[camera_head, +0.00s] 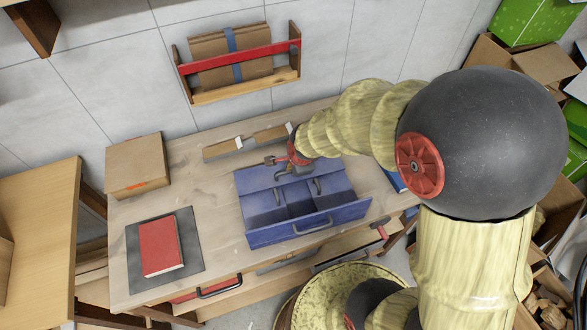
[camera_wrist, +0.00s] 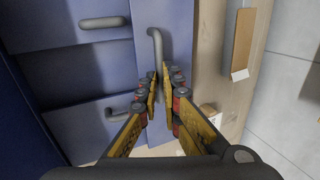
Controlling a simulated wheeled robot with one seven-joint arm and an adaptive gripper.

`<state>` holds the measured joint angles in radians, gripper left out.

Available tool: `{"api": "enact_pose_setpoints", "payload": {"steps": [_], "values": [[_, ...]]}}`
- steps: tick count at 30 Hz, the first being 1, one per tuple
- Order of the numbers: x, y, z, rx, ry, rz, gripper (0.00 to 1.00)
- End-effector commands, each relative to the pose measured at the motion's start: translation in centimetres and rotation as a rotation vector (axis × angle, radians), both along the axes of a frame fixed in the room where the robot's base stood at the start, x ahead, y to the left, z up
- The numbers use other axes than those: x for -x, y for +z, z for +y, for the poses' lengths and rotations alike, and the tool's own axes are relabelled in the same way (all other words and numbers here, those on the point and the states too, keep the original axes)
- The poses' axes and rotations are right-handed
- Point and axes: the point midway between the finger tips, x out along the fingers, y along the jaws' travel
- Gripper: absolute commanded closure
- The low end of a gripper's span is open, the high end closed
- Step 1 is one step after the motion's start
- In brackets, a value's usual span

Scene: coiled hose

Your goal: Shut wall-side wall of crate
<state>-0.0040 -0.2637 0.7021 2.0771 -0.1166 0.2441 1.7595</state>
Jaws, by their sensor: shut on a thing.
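The blue crate (camera_head: 262,237) stands on the wooden table near its front edge. Its wall-side wall (camera_head: 253,180) is a pale blue strip along the back of the crate; I cannot tell its exact angle. In the wrist view this wall (camera_wrist: 178,40) carries a grey bent handle (camera_wrist: 156,42). My gripper (camera_head: 284,168) is over this wall. In the wrist view its fingers (camera_wrist: 163,84) are shut on the lower end of the handle, with a narrow gap between them. The fingertips partly hide the grip. Two more handled blue panels show beside it, one handle here (camera_wrist: 103,22).
A wooden strip with pale blocks (camera_head: 222,149) lies behind the crate near the tiled wall. A cardboard box (camera_head: 137,165) and a red book (camera_head: 161,246) on a dark mat are to the left. A wall rack (camera_head: 200,97) hangs above. Bare tabletop lies left of the crate.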

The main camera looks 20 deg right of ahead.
Motion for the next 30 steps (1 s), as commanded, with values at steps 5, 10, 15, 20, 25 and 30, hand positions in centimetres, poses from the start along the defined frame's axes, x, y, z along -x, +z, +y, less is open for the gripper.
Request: {"api": "enact_pose_setpoints", "payload": {"steps": [5, 10, 15, 20, 25, 30], "values": [[0.05, 0.11, 0.0, 0.0, 0.001, 0.003, 0.97], [0.07, 0.07, 0.0, 0.0, 0.0, 0.004, 0.87], [0.09, 0.05, 0.0, 0.0, 0.0, 0.005, 0.78], [0.07, 0.08, -0.01, 0.0, 0.0, 0.004, 0.73], [0.05, 0.12, -0.01, 0.0, 0.0, 0.004, 0.73], [0.28, 0.92, 0.01, 0.0, 0.0, 0.002, 0.73]]}}
